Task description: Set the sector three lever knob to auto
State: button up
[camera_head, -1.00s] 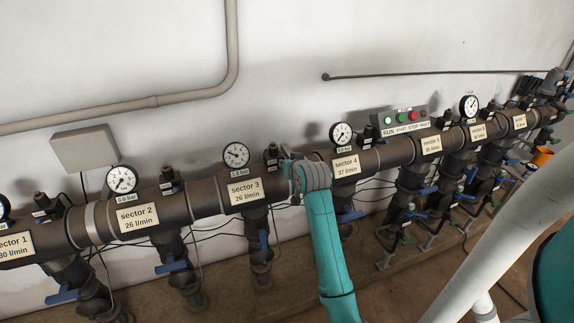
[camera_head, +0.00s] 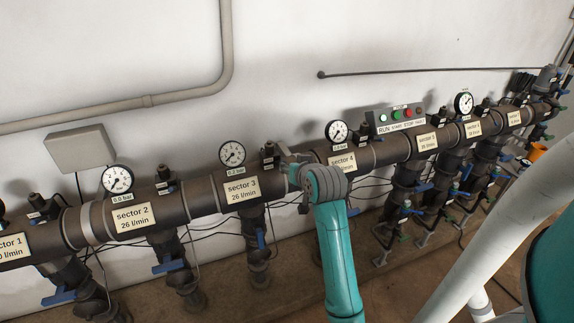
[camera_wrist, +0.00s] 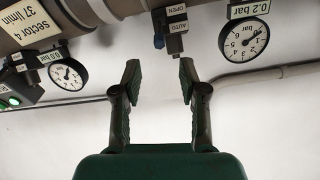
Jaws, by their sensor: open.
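The sector three knob unit (camera_head: 269,154) is a small dark block on the pipe, right of the sector three gauge (camera_head: 232,153). In the wrist view its grey body (camera_wrist: 175,20) carries AUTO and OPEN labels, with a small dark knob (camera_wrist: 175,46) at its end and a blue part beside it. Which label the knob points to is too small to tell. My gripper (camera_wrist: 160,73) is open and empty; its two fingers lie either side of the knob's line, a little short of it. In the head view my wrist partly hides the gripper beside the unit.
The sector three gauge shows again in the wrist view (camera_wrist: 245,42), labelled 0.2 bar. The sector 4 label (camera_head: 342,162) and gauge (camera_head: 336,131) are close on the right. A control box with coloured buttons (camera_head: 400,118) is farther right.

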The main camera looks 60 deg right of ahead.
jog(key=shift+v, duration=1.45)
jog(key=s+a+f+n+t+y, duration=0.15)
jog(key=s+a+f, duration=0.35)
jog(key=a+f, duration=0.55)
jog(key=s+a+f+n+t+y, duration=0.1)
jog(key=s+a+f+n+y, duration=0.2)
jog(key=a+f, duration=0.75)
jog(key=s+a+r+n+t+y, duration=0.1)
jog(key=s+a+r, duration=0.3)
jog(key=s+a, duration=0.4)
jog(key=s+a+r+n+t+y, duration=0.1)
jog(key=s+a+r+n+y, duration=0.1)
jog(key=s+a, duration=0.7)
jog(key=shift+s+r+n, duration=0.85)
jog(key=shift+s+r, duration=0.05)
jog(key=shift+s, duration=2.65)
